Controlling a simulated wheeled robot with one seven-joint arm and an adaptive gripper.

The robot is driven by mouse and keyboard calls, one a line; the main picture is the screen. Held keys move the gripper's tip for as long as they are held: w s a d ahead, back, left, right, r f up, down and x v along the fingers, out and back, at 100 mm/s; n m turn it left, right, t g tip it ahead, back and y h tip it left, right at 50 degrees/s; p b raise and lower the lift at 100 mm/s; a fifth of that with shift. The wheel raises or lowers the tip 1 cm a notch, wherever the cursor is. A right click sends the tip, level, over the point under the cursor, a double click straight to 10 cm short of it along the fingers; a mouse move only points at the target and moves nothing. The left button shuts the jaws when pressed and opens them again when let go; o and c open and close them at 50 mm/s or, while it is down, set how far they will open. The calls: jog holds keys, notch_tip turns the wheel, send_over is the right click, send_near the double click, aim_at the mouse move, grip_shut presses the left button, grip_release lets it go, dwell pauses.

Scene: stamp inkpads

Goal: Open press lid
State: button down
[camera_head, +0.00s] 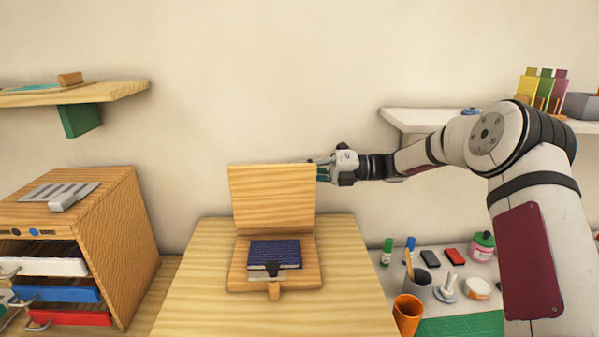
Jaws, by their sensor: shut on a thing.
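The press stands on the wooden table (200,290). Its wooden lid (272,198) is raised, roughly upright, at the back of the press base (308,276). A dark blue block (275,252) with a patterned top lies on the base. My gripper (318,168) reaches in from the right and is shut at the lid's upper right edge. Its fingertips are partly hidden behind the lid, so the exact contact does not show.
A wooden drawer cabinet (112,225) stands at the left. An orange cup (407,312), a grey cup (417,284), bottles and small pads stand at the right. A wooden shelf (100,95) hangs upper left, a white shelf (405,118) upper right. The table's front is clear.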

jog(key=shift+f, duration=0.3)
jog(key=c, duration=1.8)
grip_release()
jog(key=shift+w, duration=0.1)
jog(key=shift+o, duration=0.2)
jog(key=shift+r, duration=0.1)
jog(key=shift+d, duration=0.2)
jog(key=d, duration=1.1)
jog(key=shift+d, duration=0.3)
